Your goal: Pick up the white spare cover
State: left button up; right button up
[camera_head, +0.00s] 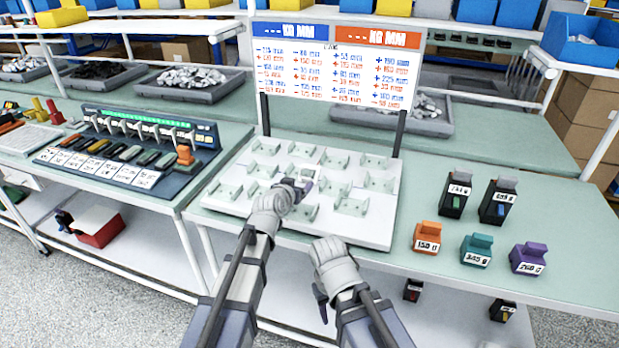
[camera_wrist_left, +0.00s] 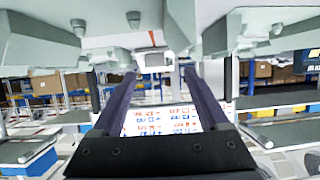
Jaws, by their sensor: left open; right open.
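My left gripper (camera_head: 303,184) is over the white board (camera_head: 235,205) with rows of pale green holders, among the middle holders. In the left wrist view its two dark fingers (camera_wrist_left: 160,85) are spread apart, with pale holder shapes close above them. A small white piece (camera_head: 309,171) shows right by the left fingertips in the head view. It may be the white spare cover, but it is partly hidden and I cannot tell for sure. No contact with it is clear. My right gripper (camera_head: 321,302) is open and empty, low in front of the table edge.
A sign (camera_head: 337,70) on two posts stands behind the board. A breaker panel (camera_head: 150,135) stands on the left table.

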aim_at(306, 179)
pick_arm(q)
jog(key=x, duration=0.2)
jog(key=b+x, duration=0.1)
jog(key=x, duration=0.2)
jog(key=shift+d+r+b, duration=0.15)
jog(key=shift+d+b, duration=0.15)
jog(key=shift+d, duration=0.1)
jog(key=shift+r, duration=0.1)
jog(key=shift+c, duration=0.5)
grip_shut()
